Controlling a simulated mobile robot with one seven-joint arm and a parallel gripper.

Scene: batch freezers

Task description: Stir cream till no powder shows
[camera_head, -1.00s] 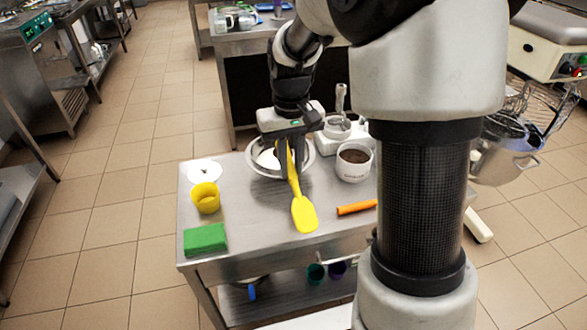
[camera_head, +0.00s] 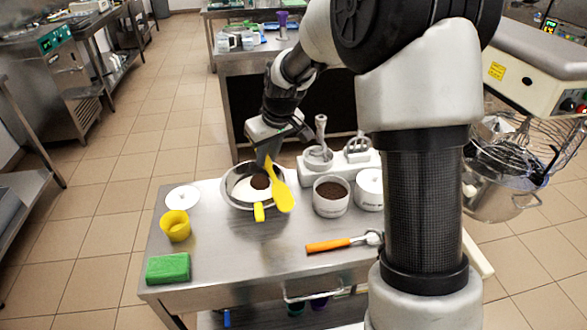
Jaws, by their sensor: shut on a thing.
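A metal bowl (camera_head: 230,200) stands at the back of the steel table, with white cream (camera_head: 249,197) inside. A patch of brown powder (camera_head: 261,181) shows on the cream. My gripper (camera_head: 268,160) is shut on a yellow spatula (camera_head: 281,196) over the bowl's back right side. The spatula's broad yellow end overlaps the bowl's right rim in the picture; I cannot tell whether it touches. A small yellow piece (camera_head: 259,212) shows at the bowl's front rim; what it belongs to is unclear. The gripper's fingertips are partly hidden.
A white tub of brown powder (camera_head: 331,197) and another white tub (camera_head: 368,190) stand right of the bowl. An orange-handled scoop (camera_head: 335,244), green sponge (camera_head: 168,268), yellow cup (camera_head: 176,226) and white disc (camera_head: 182,197) lie around. The table's front middle is clear.

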